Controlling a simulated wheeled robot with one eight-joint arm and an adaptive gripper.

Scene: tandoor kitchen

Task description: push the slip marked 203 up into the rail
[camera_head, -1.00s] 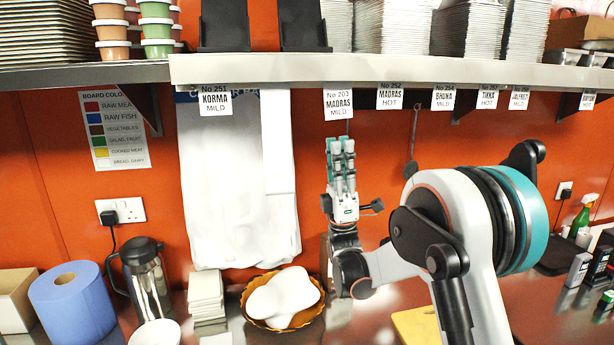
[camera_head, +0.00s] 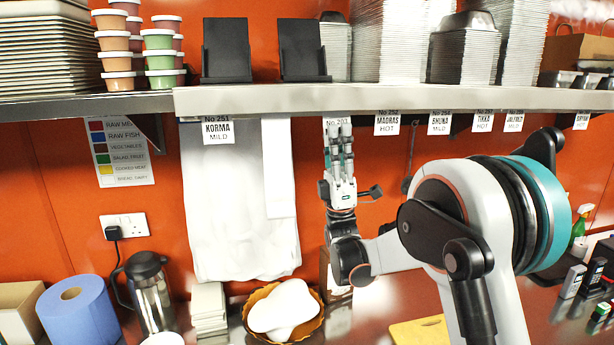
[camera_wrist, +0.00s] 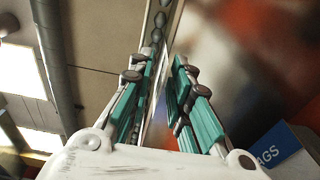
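The slip marked 203 (camera_head: 328,128) hangs from the front rail of the steel shelf (camera_head: 420,100). Its number line shows just under the rail, lower than the number lines of the neighbouring slips. The rest of it is mostly hidden behind my fingers. My gripper (camera_head: 340,133) points up with its fingertips in front of the slip, just below the rail; I cannot tell whether they touch it. In the wrist view my gripper (camera_wrist: 165,85) shows its two teal-padded fingers apart with a narrow gap and nothing clearly held between them.
Slips 251 (camera_head: 218,130) and 252 (camera_head: 388,124) hang on either side, with more to the right. White bags (camera_head: 235,215) hang on the wall at left. A flask (camera_head: 150,290) and a bowl (camera_head: 284,312) stand on the counter below. A blue sign (camera_wrist: 278,147) is near in the wrist view.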

